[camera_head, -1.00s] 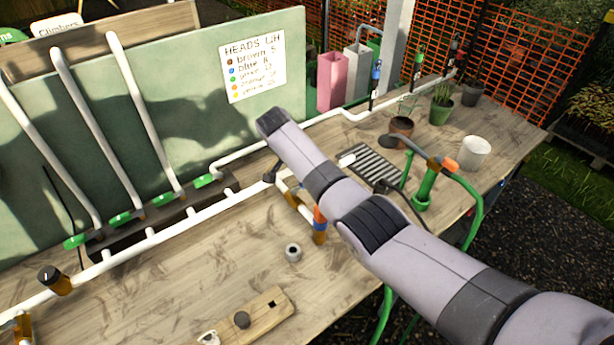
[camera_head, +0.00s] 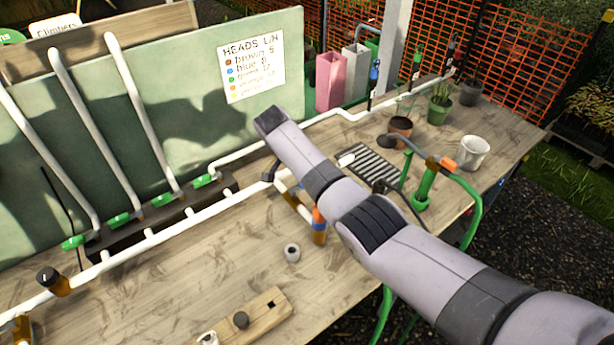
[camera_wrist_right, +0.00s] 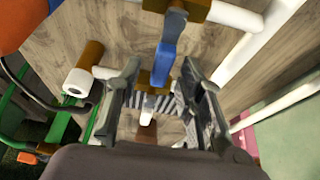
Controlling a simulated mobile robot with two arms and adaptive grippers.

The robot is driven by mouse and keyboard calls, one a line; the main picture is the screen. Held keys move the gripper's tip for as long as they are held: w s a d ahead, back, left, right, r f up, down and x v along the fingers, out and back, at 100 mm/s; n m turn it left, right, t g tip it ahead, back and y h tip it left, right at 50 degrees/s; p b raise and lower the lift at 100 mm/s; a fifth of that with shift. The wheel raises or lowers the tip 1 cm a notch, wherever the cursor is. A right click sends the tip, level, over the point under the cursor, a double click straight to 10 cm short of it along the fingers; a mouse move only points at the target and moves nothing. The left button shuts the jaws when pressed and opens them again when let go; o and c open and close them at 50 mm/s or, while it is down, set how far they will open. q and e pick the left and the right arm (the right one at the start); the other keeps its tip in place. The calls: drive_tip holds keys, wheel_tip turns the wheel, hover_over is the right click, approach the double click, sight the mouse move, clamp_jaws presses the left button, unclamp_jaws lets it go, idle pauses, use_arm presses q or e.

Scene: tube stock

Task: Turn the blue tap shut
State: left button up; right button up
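The blue tap handle (camera_wrist_right: 165,58) shows in the right wrist view as a long lever on brown fittings joined to white pipe. My right gripper (camera_wrist_right: 161,64) is open, with one dark finger on each side of the lever. Gaps show between the lever and both fingers, and I cannot tell whether either touches it. My left gripper is not in view.
An orange and blue upright fitting (camera_head: 319,225) stands close beside my right arm. A white pipe (camera_head: 175,222) with green taps runs along the board. A dark slatted grate (camera_head: 372,165) and pots lie beyond. A small grey ring (camera_head: 292,252) and wooden block (camera_head: 262,312) sit in front.

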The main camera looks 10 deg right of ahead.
sight(293, 190)
drive_tip(key=v, duration=1.1)
drive_tip(key=shift+a+r, duration=0.2)
drive_tip(key=shift+r, duration=0.1)
